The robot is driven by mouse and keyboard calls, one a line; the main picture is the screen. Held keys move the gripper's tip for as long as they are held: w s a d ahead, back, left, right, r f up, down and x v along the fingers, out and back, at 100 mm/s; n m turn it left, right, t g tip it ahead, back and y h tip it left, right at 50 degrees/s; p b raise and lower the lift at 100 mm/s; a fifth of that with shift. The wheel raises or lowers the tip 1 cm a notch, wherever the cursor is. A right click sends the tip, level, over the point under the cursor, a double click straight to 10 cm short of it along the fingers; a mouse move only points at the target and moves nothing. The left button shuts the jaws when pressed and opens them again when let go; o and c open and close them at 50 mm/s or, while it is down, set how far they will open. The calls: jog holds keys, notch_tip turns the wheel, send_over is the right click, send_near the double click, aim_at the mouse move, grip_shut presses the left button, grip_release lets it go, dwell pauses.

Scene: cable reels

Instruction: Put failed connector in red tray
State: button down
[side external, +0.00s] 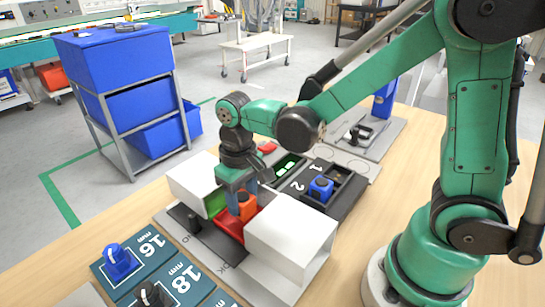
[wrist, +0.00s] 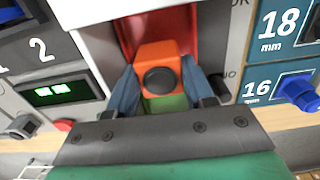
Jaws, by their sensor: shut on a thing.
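An orange connector (side external: 246,208) with a round black face is between the fingers of my gripper (wrist: 160,88). It also shows in the wrist view (wrist: 158,62). My gripper is shut on it and points down between two white housings. The red tray (side external: 231,224) lies directly below and around the connector; the red wall also shows in the wrist view (wrist: 188,24). I cannot tell whether the connector touches the tray floor. A green tray (side external: 215,203) adjoins the red one, partly hidden by my gripper.
White housings (side external: 292,232) flank the trays closely. A black holder numbered 1 and 2 carries a blue connector (side external: 321,188). A lit green display (side external: 288,166) and a red button (side external: 267,147) are behind. Blue and black knobbed parts stand on the 16 mm (side external: 118,260) and 18 mm (side external: 151,295) plates.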

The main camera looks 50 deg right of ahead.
jog(key=shift+f, duration=0.1)
jog(key=shift+f, duration=1)
jog(key=shift+c, duration=1.2)
grip_release()
jog(key=shift+r, duration=3.95)
